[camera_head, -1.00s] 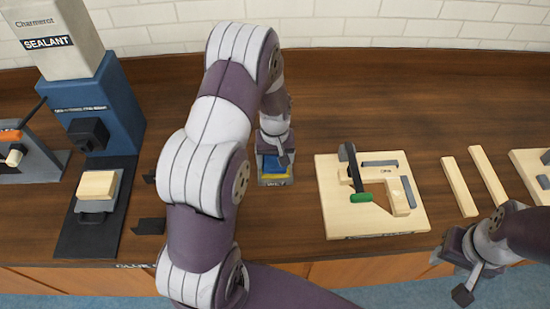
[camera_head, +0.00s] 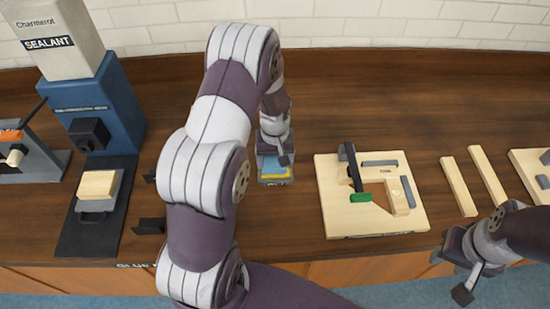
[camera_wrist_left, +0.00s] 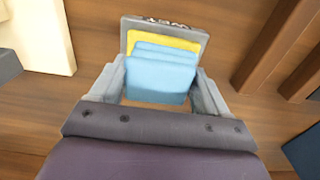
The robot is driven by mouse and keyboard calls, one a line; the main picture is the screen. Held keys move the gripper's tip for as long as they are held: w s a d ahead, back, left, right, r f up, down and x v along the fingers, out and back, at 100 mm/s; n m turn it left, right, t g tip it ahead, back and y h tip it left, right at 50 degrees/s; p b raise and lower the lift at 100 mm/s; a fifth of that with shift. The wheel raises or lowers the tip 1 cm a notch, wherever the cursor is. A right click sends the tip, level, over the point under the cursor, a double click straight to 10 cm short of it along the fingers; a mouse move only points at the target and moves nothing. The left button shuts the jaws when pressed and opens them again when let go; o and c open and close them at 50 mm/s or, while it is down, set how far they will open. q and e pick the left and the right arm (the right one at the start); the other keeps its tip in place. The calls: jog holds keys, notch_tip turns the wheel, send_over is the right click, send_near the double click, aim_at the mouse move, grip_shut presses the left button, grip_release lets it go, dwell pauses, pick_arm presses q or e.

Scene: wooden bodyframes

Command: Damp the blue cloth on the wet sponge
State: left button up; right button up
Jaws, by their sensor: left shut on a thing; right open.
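The light blue cloth (camera_wrist_left: 160,78) is between the fingers of my left gripper (camera_wrist_left: 158,82), which is shut on it. The cloth lies over the yellow sponge (camera_wrist_left: 180,42), which sits in a grey tray (camera_wrist_left: 192,36) with lettering on its rim. From these views I cannot tell how firmly the cloth presses on the sponge. In the head view, the cloth (camera_head: 272,164) and tray (camera_head: 276,183) show under my left gripper (camera_head: 273,157), partly hidden by it. My right gripper (camera_head: 455,270) is open and empty at the table's front right edge.
A clamp board (camera_head: 333,222) with a green-handled clamp stands right of the tray, with wooden strips (camera_head: 459,187) beyond it. A blue sealant dispenser (camera_head: 118,115) with a wooden block (camera_head: 97,184) stands at the left. The table behind the tray is clear.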

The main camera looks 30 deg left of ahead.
aim_at(275, 159)
pick_arm(q)
notch_tip(275, 159, up, 7)
jog(key=p, duration=0.5)
jog(key=shift+p, duration=0.35)
